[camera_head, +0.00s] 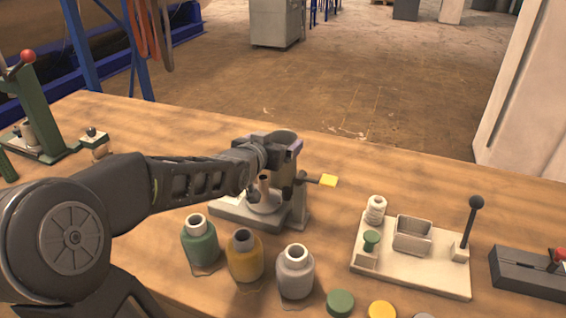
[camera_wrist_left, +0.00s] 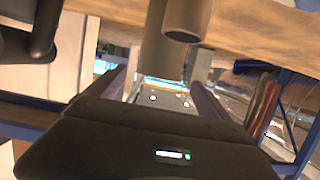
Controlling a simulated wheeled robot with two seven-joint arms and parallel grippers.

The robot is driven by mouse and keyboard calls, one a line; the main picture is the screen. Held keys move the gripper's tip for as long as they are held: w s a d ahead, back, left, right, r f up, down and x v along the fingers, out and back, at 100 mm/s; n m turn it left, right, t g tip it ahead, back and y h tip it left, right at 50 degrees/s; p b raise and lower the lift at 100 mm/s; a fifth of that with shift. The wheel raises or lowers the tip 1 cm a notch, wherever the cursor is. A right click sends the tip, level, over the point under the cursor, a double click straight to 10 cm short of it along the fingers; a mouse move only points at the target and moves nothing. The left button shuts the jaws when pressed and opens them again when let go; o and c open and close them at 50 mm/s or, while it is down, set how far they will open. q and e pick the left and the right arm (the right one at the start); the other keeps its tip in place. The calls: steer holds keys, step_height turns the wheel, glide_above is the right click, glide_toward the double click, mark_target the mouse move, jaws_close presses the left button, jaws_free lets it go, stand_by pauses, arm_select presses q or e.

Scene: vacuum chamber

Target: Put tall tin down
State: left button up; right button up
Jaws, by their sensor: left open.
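My left gripper (camera_head: 273,160) is over a grey bench device (camera_head: 298,207) in the middle of the table. A narrow brownish cylinder, perhaps the tall tin (camera_head: 264,185), shows below the gripper above the device's round plate. The arm partly hides it, and I cannot tell whether it touches the plate. In the left wrist view the open left gripper (camera_wrist_left: 160,82) has a grey-brown cylinder (camera_wrist_left: 161,52) between its fingers. A second tube (camera_wrist_left: 188,20), open at its end, is close beside it. My right gripper is not in view.
Green (camera_head: 200,245), amber (camera_head: 244,258) and grey (camera_head: 295,275) bottles stand in front of the device. A lever with a yellow tip (camera_head: 328,181) sticks out right. A cream tray (camera_head: 408,269) is further right. A green press (camera_head: 45,115) stands far left.

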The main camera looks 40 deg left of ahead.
mark_target(288, 134)
arm_select(q)
steer(key=p+x, duration=0.1)
steer(key=x, duration=0.4)
steer(key=shift+d+f, duration=0.1)
steer(key=shift+d, duration=0.1)
stand_by(0.3)
jaws_close()
stand_by(0.9)
step_height(288, 134, up, 10)
stand_by(0.6)
stand_by(0.4)
